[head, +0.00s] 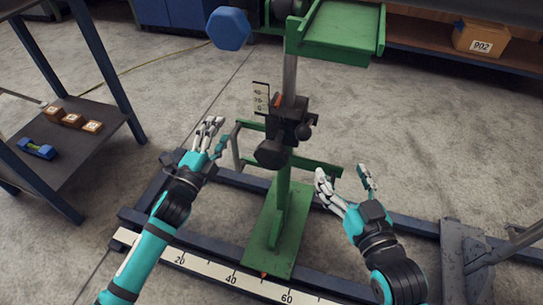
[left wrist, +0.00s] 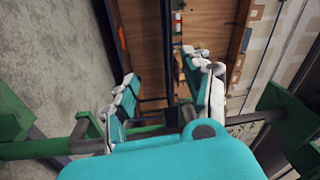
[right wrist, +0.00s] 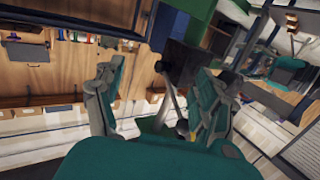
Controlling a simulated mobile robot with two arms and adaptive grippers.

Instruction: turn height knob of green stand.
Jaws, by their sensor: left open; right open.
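The green stand (head: 284,200) stands upright in the middle of the head view, with a green top plate (head: 340,30). A dark clamp block (head: 290,112) sits on its grey post. A large dark knob (head: 271,153) faces me at the block's front, and a smaller black knob (head: 304,131) is on its right. My left gripper (head: 216,137) is open and empty, left of the knob and apart from it. My right gripper (head: 344,182) is open and empty, to the right and nearer me. In the right wrist view a dark block (right wrist: 179,68) shows beyond the open fingers.
A small scale plate (head: 261,98) with a red pointer is beside the post. A dark blue floor frame with a white ruler (head: 232,281) surrounds the stand's foot. A shelf cart (head: 75,140) is at left. A box (head: 481,37) lies on a shelf at the back right.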

